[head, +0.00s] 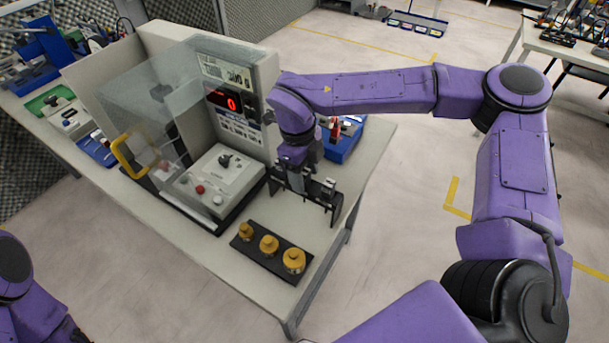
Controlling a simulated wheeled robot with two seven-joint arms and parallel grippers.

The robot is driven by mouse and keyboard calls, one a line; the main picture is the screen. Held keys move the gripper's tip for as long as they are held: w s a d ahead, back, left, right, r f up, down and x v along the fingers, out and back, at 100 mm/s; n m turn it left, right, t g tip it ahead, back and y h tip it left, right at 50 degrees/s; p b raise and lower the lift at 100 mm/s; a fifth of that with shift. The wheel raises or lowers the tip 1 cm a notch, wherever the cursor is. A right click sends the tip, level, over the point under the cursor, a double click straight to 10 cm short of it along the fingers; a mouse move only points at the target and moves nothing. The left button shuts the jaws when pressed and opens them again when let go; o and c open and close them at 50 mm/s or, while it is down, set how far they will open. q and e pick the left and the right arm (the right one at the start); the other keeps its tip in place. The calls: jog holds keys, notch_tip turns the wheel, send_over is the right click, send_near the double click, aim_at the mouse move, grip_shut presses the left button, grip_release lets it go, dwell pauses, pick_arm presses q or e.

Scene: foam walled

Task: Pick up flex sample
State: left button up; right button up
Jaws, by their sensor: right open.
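I cannot make out a flex sample for certain in the head view; part of the table is hidden behind my right gripper and wrist. My right gripper (306,203) points down over the right part of the table (222,258), with its black fingers spread wide and nothing visible between them. It is to the right of the test machine's light base (222,180) and behind the black tray of brass weights (272,262). Whether the fingertips touch the table is unclear. Part of my left arm shows at the lower left, its gripper out of view.
A test machine with a red display (228,102) stands on the table, with a clear cover and yellow handle (128,160). A blue bin (345,150) stands behind my right wrist. Several items, including a green tray (50,101), lie at the left. Open floor is to the right.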

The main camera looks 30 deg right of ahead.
grip_shut()
